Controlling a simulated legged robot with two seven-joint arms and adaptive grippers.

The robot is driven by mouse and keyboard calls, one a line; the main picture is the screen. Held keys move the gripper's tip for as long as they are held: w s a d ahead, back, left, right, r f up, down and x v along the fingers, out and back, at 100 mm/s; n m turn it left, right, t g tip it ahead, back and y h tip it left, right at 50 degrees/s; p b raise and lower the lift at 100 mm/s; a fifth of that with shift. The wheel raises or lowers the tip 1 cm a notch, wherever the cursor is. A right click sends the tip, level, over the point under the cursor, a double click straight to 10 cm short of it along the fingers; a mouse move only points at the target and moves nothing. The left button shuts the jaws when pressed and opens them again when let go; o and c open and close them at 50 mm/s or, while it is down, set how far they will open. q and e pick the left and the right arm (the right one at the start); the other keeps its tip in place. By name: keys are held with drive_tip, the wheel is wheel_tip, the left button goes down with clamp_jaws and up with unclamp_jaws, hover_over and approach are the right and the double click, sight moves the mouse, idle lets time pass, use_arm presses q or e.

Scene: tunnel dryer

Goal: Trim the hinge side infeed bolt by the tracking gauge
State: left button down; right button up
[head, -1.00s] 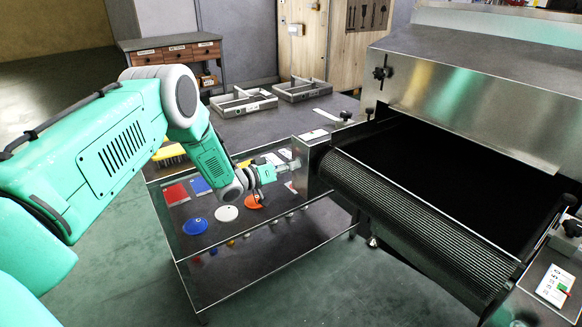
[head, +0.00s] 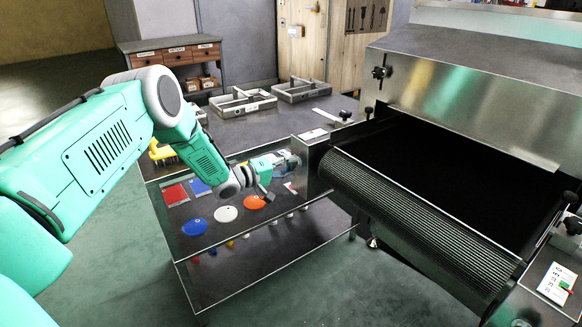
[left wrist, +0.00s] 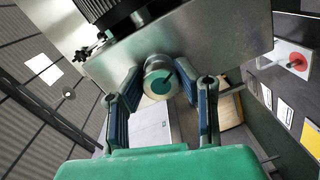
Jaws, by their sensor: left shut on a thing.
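The infeed bolt (left wrist: 158,78), a round metal head with a green centre and dark mark, sticks out of the steel housing at the near left end of the belt. My left gripper (left wrist: 160,92) is shut on it, with one blue-padded finger on each side. In the head view my left gripper (head: 290,161) is at the left face of the end housing (head: 314,158), and the bolt is mostly hidden there. A white card with small red and green marks (head: 556,284), perhaps a gauge, lies at the lower right. My right gripper is out of view.
The dark mesh belt (head: 420,215) runs into the steel dryer hood (head: 480,85). A steel table (head: 250,130) bears metal frames behind my gripper. Coloured discs, including an orange one (head: 254,202), lie below my forearm. Open floor is in front.

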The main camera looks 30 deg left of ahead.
use_arm(q)
drive_tip(key=shift+a+r+n, duration=0.1)
drive_tip(key=shift+a+n, duration=0.2)
drive_tip(key=shift+a, duration=0.05)
drive_tip(key=c, duration=1.2)
unclamp_jaws()
drive_tip(key=shift+a, duration=0.1)
drive_tip(key=shift+f, duration=0.2)
drive_tip(key=shift+s, duration=0.1)
drive_tip(key=shift+s, duration=0.3)
drive_tip(key=v, duration=1.1)
drive_tip(key=shift+a+f, duration=0.1)
drive_tip(key=shift+a, duration=0.15)
